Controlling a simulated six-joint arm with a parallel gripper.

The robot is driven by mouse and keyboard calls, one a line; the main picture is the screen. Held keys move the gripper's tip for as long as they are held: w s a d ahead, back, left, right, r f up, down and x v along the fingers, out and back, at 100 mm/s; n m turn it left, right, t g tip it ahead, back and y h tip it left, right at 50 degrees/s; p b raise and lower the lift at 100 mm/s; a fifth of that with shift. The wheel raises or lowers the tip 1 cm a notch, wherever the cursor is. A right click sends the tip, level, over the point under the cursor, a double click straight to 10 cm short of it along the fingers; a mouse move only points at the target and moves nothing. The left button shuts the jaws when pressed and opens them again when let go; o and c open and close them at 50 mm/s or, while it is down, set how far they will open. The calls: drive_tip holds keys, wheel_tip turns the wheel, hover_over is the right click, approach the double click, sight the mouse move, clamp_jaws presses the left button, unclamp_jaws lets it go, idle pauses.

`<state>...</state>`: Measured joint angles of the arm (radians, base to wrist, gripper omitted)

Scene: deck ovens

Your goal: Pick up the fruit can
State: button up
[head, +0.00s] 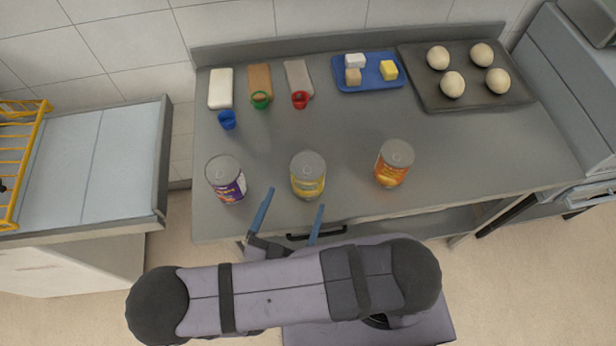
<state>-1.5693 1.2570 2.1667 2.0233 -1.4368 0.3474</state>
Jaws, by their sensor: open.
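Three cans stand upright on the grey counter (350,115): one with a purple and white label (228,182) at the left, one with a yellow label (308,180) in the middle, and one with an orange label (393,167) at the right. Their labels are too small to read, so I cannot tell which is the fruit can. My gripper (293,200) is open and empty at the counter's front edge. Its two blue fingers point toward the counter, just in front of the yellow can and apart from the purple one. The orange can is well to its right.
Behind the cans are white, brown and grey blocks (220,88), with blue (227,119), green and red ring-like items near them. A blue tray (344,86) holds small blocks. A dark tray (417,92) holds several dough balls. The counter's right front is clear.

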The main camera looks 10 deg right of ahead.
sight(304, 189)
drive_tip(key=shift+w+d+n, duration=0.1)
drive_tip(key=shift+w+n, duration=0.2)
drive_tip(key=shift+n, duration=0.4)
drive_tip(key=shift+x, duration=1.05)
drive_tip(key=shift+d+x, duration=0.3)
drive_tip(key=shift+x, duration=2.2)
drive_tip(key=shift+f, duration=0.1)
drive_tip(key=shift+c, duration=0.2)
drive_tip(key=c, duration=1.5)
drive_tip(key=shift+c, duration=0.6)
